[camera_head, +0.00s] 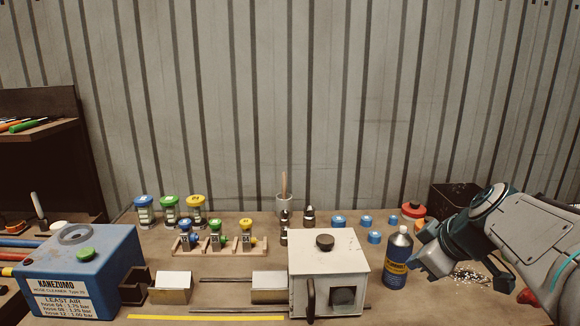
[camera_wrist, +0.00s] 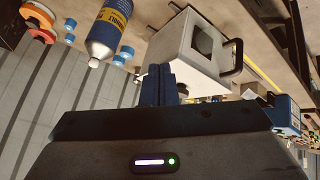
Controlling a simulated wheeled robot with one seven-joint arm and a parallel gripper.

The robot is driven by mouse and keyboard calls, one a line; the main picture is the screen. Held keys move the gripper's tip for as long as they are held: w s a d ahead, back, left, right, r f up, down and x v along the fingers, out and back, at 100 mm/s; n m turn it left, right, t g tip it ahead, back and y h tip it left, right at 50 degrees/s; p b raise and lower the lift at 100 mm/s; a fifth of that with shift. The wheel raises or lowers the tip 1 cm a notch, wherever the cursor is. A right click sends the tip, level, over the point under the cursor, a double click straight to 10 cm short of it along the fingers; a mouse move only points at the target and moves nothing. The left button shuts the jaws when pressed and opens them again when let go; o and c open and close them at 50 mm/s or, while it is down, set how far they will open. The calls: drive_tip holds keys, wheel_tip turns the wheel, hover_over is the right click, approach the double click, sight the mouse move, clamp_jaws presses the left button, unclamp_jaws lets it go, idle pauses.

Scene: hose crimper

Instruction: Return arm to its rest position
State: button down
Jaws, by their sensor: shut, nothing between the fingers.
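My arm (camera_head: 500,225) reaches in from the right in the head view. Its gripper (camera_head: 428,258) hangs over the right part of the bench, just right of the blue bottle (camera_head: 397,262). In the wrist view the blue fingers of my gripper (camera_wrist: 160,84) are together with nothing between them. In that view the white crimper box (camera_wrist: 196,48) lies beyond the fingertips, and the bottle (camera_wrist: 105,32) is to their upper left. From the head view I cannot tell whether the gripper touches the bottle.
The white box (camera_head: 329,272) with a black knob stands mid-bench, the blue hose cleaner (camera_head: 80,275) at left. Colored-cap jars (camera_head: 170,209) and a wooden rack (camera_head: 215,246) stand behind. A black bin (camera_head: 454,198) is beyond my arm. A corrugated wall (camera_head: 290,100) closes the back.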

drive_tip(key=s+a+f+m+g+h, duration=0.1)
drive_tip(key=s+a+f+m+g, duration=0.1)
drive_tip(key=s+a+f+m, duration=0.2)
drive_tip(key=s+a+f+m+g+h, duration=0.1)
drive_tip(key=s+a+f+m, duration=0.4)
drive_tip(key=s, duration=0.5)
wheel_tip(320, 180, down, 2)
drive_tip(key=shift+s+f+g, duration=0.25)
drive_tip(key=shift+g, duration=0.45)
